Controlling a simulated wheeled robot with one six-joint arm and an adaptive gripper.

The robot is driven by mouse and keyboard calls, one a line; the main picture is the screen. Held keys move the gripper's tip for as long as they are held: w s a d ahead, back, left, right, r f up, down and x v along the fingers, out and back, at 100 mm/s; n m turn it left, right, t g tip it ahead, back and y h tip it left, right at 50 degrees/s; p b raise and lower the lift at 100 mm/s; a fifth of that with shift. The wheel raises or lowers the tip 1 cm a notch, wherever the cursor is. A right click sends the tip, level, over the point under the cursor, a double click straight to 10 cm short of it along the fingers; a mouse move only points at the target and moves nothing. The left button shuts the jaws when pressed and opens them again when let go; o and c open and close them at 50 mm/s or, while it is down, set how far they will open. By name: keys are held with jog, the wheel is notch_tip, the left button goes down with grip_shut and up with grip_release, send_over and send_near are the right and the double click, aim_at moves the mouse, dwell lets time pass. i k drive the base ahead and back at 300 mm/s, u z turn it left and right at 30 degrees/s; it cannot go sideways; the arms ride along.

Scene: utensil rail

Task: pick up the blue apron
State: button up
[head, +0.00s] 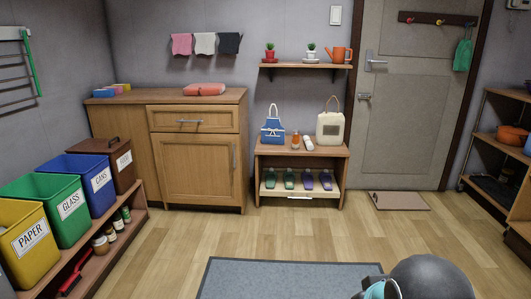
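A dark grey rounded part of my arm shows at the bottom right of the head view. My gripper is not in view.
An orange bottle (295,141), a white item (308,143) and a cream bag (330,127) stand right of the apron. A wooden cabinet (196,155) is to its left. A grey mat (290,281) lies on open floor in front. Bins (60,205) line the left.

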aim_at(273, 132)
jog(key=u, duration=0.1)
jog(key=i, duration=1.9)
jog(key=u, duration=0.25)
jog(key=i, duration=2.1)
jog(key=u, duration=0.05)
